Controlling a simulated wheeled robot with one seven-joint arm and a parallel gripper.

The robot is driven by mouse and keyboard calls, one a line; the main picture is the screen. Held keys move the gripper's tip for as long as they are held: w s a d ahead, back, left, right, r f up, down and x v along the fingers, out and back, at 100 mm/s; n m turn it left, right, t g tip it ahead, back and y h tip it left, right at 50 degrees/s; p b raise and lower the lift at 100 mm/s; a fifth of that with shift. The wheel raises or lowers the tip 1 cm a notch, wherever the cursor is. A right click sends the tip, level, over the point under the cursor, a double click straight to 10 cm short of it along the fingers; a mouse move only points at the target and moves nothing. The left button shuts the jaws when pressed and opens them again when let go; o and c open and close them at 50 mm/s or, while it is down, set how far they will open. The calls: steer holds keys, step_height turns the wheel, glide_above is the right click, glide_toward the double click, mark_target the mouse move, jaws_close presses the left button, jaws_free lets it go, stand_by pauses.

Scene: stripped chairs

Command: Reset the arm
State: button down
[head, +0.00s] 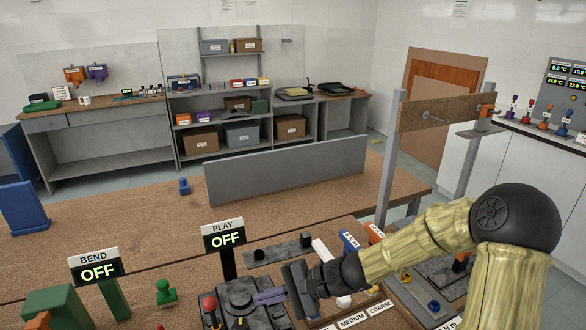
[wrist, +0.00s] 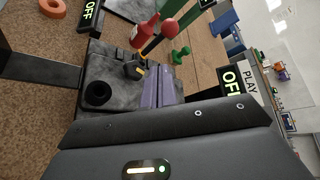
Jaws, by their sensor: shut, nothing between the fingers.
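My gripper (head: 258,298) is at the lower middle of the head view, at the end of my bent arm. Its two purple fingers lie side by side, shut and empty, over or near a dark fixture (head: 238,286) on the brown bench. The fingers also show in the wrist view (wrist: 154,72), in front of the same dark fixture (wrist: 100,72). I cannot tell whether they touch it.
"PLAY OFF" (head: 225,237) and "BEND OFF" (head: 95,268) signs and a green knob (head: 165,292) stand on the bench. A grey panel (head: 288,172) stands behind. A metal frame with a brown board (head: 440,107) rises at right. The bench middle is mostly clear.

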steer(key=s+d+f+h, duration=0.1)
steer(key=s+d+f+n+h, duration=0.1)
steer(key=s+d+h, duration=0.1)
steer(key=s+d+f+n+h+p, duration=0.1)
steer(key=d+h, duration=0.1)
steer(key=shift+s+f+g, duration=0.3)
steer(key=shift+s+f, duration=0.1)
steer(key=s+d+r+n+t+h, duration=0.1)
steer(key=d+h, duration=0.2)
steer(key=d, duration=0.3)
steer(key=s+d+r+n+t+h+p, duration=0.1)
steer(key=s+d+r+n+h, duration=0.1)
steer(key=d, duration=0.3)
steer(key=s+d+r+n+t+h+p, duration=0.1)
steer(key=d+t+h, duration=0.1)
steer(key=d, duration=0.4)
steer(key=shift+s+d+r+n+h, duration=0.25)
steer(key=shift+s+d+n+h, duration=0.05)
steer(key=shift+h, duration=0.5)
